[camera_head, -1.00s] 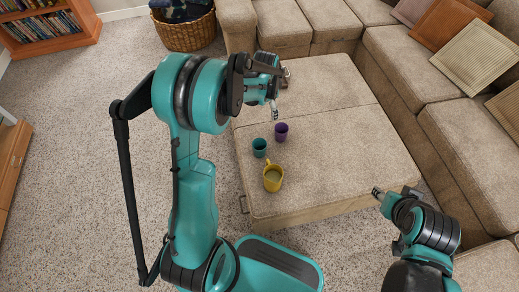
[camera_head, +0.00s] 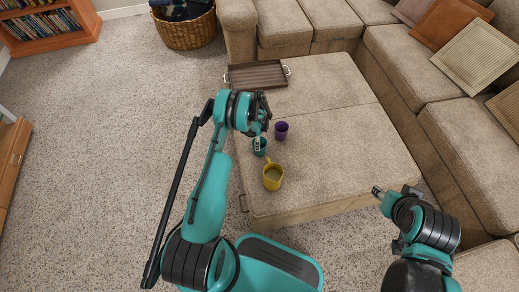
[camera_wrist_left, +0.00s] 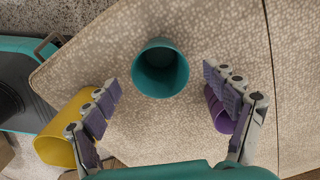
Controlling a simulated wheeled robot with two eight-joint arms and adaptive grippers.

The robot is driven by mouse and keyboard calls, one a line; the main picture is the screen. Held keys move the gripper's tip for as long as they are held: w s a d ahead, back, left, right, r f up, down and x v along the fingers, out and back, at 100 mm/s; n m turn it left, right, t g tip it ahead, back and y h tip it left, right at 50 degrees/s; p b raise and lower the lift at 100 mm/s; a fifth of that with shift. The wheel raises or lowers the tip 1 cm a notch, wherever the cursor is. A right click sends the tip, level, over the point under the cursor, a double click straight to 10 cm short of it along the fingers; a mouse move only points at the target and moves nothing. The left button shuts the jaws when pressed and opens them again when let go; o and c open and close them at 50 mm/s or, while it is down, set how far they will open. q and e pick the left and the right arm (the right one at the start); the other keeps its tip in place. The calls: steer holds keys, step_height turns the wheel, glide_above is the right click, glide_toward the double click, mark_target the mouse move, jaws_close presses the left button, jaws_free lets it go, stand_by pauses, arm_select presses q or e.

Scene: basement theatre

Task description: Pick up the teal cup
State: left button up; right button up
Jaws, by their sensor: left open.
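The teal cup (camera_head: 260,151) stands upright on the beige ottoman (camera_head: 330,150), partly covered by my left gripper in the head view. In the left wrist view the teal cup (camera_wrist_left: 160,70) shows its open top, ahead of and between the fingers. My left gripper (camera_head: 259,142) is open, and its spread fingers (camera_wrist_left: 160,98) also show in the left wrist view, with nothing between their pads. My right gripper (camera_head: 377,191) is off the ottoman's right front corner; its fingers are too small to tell whether they are apart.
A dark wooden tray (camera_head: 257,75) lies at the ottoman's back left. The ottoman's right half is clear. A sectional sofa borders the back and right.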

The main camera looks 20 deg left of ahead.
mark_target(263, 142)
arm_select(q)
steer(key=f+b, duration=0.1)
steer(key=f, duration=0.1)
steer(key=f+b, duration=0.1)
steer(key=f, duration=0.1)
steer(key=shift+d+f, duration=0.2)
steer(key=shift+f, duration=0.15)
steer(key=shift+r, duration=0.1)
steer(key=c, duration=1.2)
